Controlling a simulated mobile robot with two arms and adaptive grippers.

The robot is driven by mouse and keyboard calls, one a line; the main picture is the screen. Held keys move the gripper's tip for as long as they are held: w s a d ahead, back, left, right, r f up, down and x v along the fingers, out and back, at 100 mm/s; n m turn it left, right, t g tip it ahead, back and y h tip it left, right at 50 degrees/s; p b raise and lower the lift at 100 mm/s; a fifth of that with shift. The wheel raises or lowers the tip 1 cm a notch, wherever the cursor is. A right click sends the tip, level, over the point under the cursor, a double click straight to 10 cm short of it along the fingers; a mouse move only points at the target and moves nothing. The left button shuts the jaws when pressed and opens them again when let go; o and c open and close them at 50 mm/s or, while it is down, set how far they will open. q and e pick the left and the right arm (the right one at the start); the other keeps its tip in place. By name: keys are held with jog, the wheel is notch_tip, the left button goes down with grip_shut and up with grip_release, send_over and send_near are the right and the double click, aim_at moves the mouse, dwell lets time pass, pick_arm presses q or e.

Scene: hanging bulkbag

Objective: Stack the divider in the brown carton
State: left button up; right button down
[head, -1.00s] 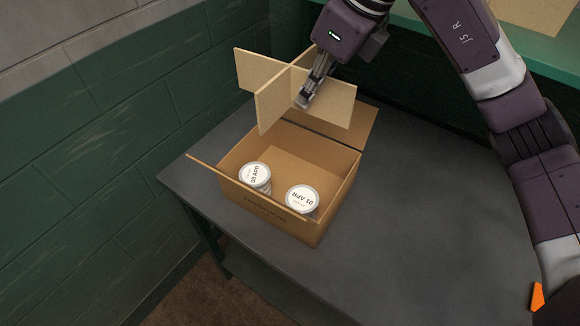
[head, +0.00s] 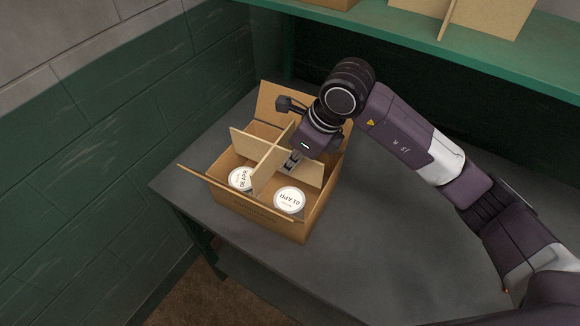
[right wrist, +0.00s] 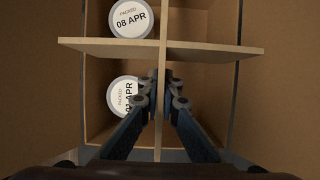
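The brown carton (head: 262,222) stands open on the dark table, its flaps folded outward. The tan crossed divider (head: 308,172) is over and partly within the carton's opening, roughly upright. Its upper edges stand above the rim; how deep its lower edges sit is hidden. My right gripper (head: 291,163) is shut on one panel of the divider. In the right wrist view its fingers (right wrist: 163,95) lie on both sides of that panel, and the cross panel (right wrist: 210,49) reaches past the carton's side walls. My left gripper is not in view.
Two white-lidded cans, one at the left (head: 241,179) and one at the right (head: 289,200), stand in the carton's near cells. A green shelf (head: 440,40) with cardboard pieces is behind. A green block wall (head: 90,150) is at left. The table (head: 400,240) is clear at right.

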aim_at(290, 175)
notch_tip(290, 175, down, 2)
jog(key=shift+f, duration=0.6)
jog(key=shift+f+b, duration=0.35)
jog(key=shift+b, duration=0.2)
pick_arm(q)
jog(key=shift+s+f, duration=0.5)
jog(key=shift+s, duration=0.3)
pick_arm(e)
jog(key=c, duration=2.2)
grip_release()
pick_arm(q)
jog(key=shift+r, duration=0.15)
pick_arm(e)
jog(key=shift+o, duration=0.2)
jog(key=shift+r, duration=0.15)
